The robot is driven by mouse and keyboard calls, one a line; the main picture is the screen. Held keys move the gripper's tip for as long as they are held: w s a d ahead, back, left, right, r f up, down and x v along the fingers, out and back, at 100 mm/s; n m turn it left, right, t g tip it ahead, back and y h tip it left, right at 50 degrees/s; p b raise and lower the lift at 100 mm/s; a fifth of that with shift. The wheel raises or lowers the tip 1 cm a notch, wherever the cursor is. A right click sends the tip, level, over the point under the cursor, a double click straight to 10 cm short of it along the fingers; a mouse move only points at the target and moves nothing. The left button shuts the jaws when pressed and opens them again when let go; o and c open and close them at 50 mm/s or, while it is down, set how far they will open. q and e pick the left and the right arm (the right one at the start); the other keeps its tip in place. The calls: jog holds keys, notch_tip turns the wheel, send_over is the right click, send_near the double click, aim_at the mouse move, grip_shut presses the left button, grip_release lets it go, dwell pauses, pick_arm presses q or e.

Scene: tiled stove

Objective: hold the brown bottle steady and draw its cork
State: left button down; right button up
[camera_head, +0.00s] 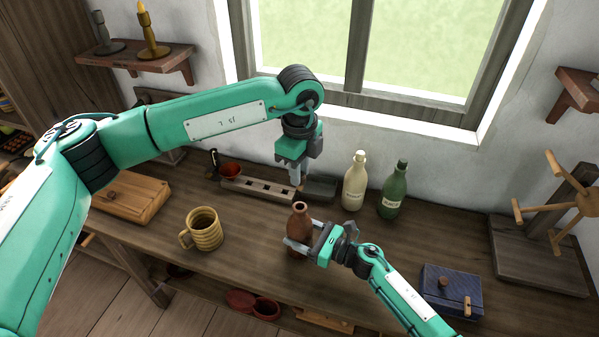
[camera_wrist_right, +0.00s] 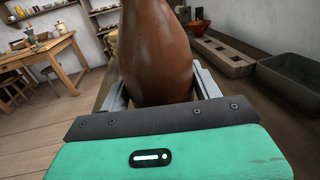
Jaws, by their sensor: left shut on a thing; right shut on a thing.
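The brown bottle (camera_head: 299,219) stands upright near the front edge of the wooden bench, and its body fills the middle of the right wrist view (camera_wrist_right: 156,50). My right gripper (camera_head: 300,243) is shut around its body from the front right, with one finger on each side in the wrist view (camera_wrist_right: 160,88). My left gripper (camera_head: 297,178) points down just above the bottle's mouth, shut on a small brown piece that looks like the cork (camera_head: 299,192). The fingers hide most of it.
A cream bottle (camera_head: 355,182) and a green bottle (camera_head: 394,190) stand behind to the right. A ribbed mug (camera_head: 205,232) is at left and a blue box (camera_head: 451,289) at right. A slotted wooden block (camera_head: 250,187) and a dark tray (camera_head: 321,188) lie behind.

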jog(key=o, duration=1.5)
